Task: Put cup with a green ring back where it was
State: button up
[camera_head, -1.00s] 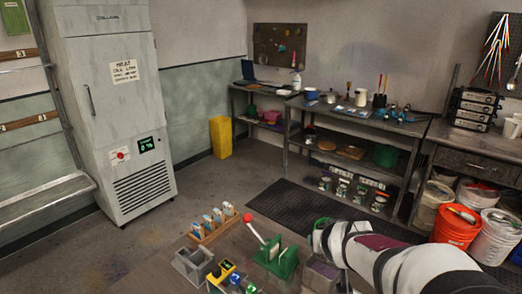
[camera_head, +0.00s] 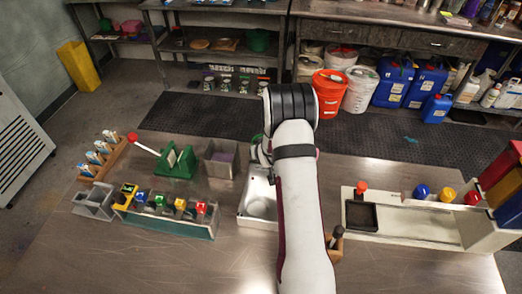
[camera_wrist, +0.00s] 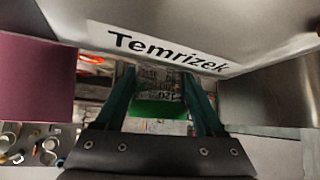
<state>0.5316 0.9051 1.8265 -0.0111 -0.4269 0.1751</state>
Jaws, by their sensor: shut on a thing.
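In the wrist view my gripper (camera_wrist: 160,98) has two dark green fingers, shut on a narrow thing with a bright green band, which looks like the cup with a green ring (camera_wrist: 160,109). Most of the cup is hidden or unclear. In the head view my gripper (camera_head: 259,152) is at the far end of a pale metal tray (camera_head: 244,212), mostly hidden by my arm. A grey metal wall with the label "Temrizek" (camera_wrist: 170,48) is close in front in the wrist view.
Left of the tray are an open grey box (camera_head: 221,160), a green holder (camera_head: 177,163) with a red-knobbed lever, and a rack (camera_head: 170,223) of coloured pieces. Right is a white station (camera_head: 420,222) with coloured knobs. The front left tabletop is clear.

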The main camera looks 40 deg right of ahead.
jog(key=shift+f, duration=0.3)
jog(key=o, duration=1.5)
jog(key=shift+o, duration=0.2)
jog(key=shift+r, duration=0.2)
jog(key=v, duration=1.2)
jog(key=shift+a, duration=0.15)
jog(key=s+a+r+g+y, duration=0.1)
jog(key=s+a+r+g, duration=0.1)
jog(key=s+a+r, duration=0.4)
jog(key=s+a+r+g+y, duration=0.1)
jog(key=s+a+g+y, duration=0.15)
jog(key=a, duration=0.55)
jog(key=s+a+r+g+y, duration=0.1)
jog(key=s+a+r+g, duration=0.1)
jog(key=s+a, duration=0.4)
jog(key=s+a+r+g+y, duration=0.1)
jog(key=s+a+r, duration=0.2)
jog(key=s, duration=1)
jog(key=a, duration=0.3)
jog(key=shift+a+g, duration=0.25)
jog(key=shift+g, duration=0.1)
